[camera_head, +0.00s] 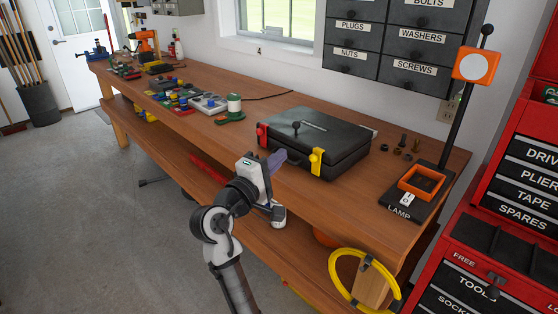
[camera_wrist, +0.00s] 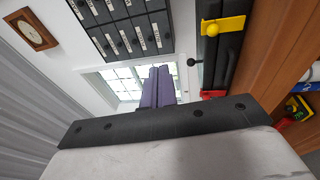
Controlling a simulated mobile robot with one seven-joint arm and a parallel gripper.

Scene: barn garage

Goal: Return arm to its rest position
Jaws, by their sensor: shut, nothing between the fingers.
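My arm reaches up from the bottom of the head view, in front of the wooden workbench (camera_head: 228,150). My gripper (camera_head: 277,160) is at the bench's front edge, beside the black case's left front corner. Its purple fingers also show in the wrist view (camera_wrist: 158,72), pressed together with nothing between them. The black case (camera_head: 325,140) is closed and lies on the bench, with one red and one yellow latch. It also shows in the wrist view (camera_wrist: 222,60). I cannot tell whether the fingers touch the case.
The lamp base (camera_head: 432,204) and small hardware stand right of the case. A red tool cabinet (camera_head: 508,215) is at the far right. A yellow hose coil (camera_head: 338,287) hangs below the bench. Parts and tools lie along the bench's left. The grey floor (camera_head: 85,190) at left is clear.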

